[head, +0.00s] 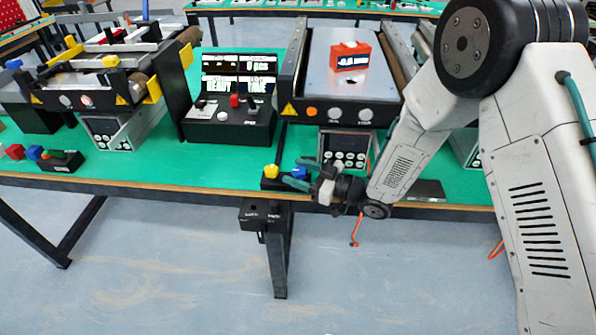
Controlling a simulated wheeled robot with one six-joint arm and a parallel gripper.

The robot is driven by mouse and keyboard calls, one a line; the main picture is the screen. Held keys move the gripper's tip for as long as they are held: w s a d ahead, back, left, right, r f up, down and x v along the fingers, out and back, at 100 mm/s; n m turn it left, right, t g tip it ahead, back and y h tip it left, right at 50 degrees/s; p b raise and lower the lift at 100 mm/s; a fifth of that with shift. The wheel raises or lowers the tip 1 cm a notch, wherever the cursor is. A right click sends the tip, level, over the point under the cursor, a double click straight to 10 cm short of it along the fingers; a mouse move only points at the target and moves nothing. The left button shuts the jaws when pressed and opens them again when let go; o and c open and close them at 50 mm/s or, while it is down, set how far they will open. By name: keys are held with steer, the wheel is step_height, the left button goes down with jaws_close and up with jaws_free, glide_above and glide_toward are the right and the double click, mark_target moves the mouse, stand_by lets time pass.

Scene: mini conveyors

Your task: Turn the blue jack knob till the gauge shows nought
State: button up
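A blue jack knob (299,172) stands on a small black base at the front edge of the green table, in the head view. Whether the fingers touch the knob is too small to tell. An orange-red gauge (351,56) sits on the grey conveyor plate (322,80); its display seems to read about -0.6, with a minus sign. My wrist hides part of the knob's base.
A yellow knob (271,171) stands just left of the blue one. A black control box (230,124) with screens is behind, left. A black box (265,214) hangs under the table edge.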

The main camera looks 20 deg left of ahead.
steer(key=d, duration=0.7)
steer(key=shift+s+d, duration=0.35)
steer(key=shift+s, duration=0.05)
steer(key=shift+s, duration=0.1)
